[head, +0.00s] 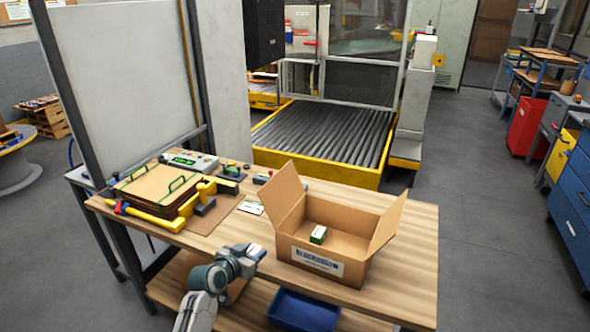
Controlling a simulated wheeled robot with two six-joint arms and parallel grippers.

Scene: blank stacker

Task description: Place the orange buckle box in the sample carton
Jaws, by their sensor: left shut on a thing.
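The open sample carton (357,246) stands on the wooden workbench with its flaps spread. A small green box with a white top (318,234) sits inside it. My left gripper (255,254) is at the bench's front edge, left of the carton and apart from it. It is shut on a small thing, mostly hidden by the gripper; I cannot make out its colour. No orange buckle box can be clearly made out. My right gripper is not in view.
The workbench (408,275) holds a stack of boards with green handles (152,186), a yellow-handled tool (150,216) and a white card (251,207) left of the carton. A blue bin (303,310) is on the lower shelf. A roller conveyor (325,135) is behind.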

